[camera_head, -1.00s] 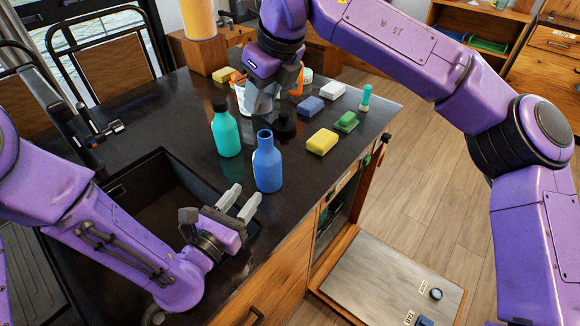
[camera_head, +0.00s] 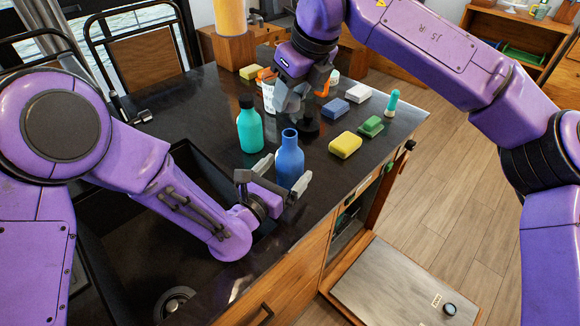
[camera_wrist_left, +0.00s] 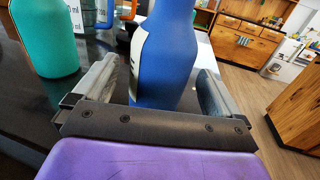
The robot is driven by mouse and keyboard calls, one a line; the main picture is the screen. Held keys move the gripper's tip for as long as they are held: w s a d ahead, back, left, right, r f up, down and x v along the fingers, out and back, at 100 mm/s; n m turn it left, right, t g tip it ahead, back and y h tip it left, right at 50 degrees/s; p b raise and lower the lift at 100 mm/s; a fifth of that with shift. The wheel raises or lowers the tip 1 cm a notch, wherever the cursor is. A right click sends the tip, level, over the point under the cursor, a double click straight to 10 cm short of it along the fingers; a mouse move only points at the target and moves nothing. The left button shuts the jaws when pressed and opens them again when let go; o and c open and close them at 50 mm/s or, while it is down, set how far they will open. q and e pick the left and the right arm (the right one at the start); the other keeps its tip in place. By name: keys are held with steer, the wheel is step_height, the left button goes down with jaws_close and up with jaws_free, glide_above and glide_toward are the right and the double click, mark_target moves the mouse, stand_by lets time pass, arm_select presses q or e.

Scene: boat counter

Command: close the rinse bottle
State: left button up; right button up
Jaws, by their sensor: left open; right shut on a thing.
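The blue rinse bottle (camera_head: 289,162) stands upright on the dark counter with its neck open and bare. My left gripper (camera_head: 284,172) is open low around it, one finger on each side. The bottle (camera_wrist_left: 165,60) also stands between the spread fingers in the left wrist view, its top out of frame. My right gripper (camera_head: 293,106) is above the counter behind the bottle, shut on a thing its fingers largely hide. A black cap-like piece (camera_head: 307,126) shows at its fingertips; the exact contact is unclear.
A teal bottle (camera_head: 250,130) with a black cap stands left of the blue one. A yellow sponge (camera_head: 345,145), a green scrubber (camera_head: 370,127) and a blue block (camera_head: 335,108) lie to the right. The sink (camera_head: 190,165) opens at left; the counter's front edge is close.

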mark_target(293, 163)
arm_select(q)
steer(key=shift+x, duration=1.85)
steer(key=c, duration=1.5)
arm_select(e)
steer(key=shift+f, duration=2.5)
steer(key=shift+f, duration=0.1)
steer(key=shift+f, duration=0.75)
steer(key=shift+f, duration=0.55)
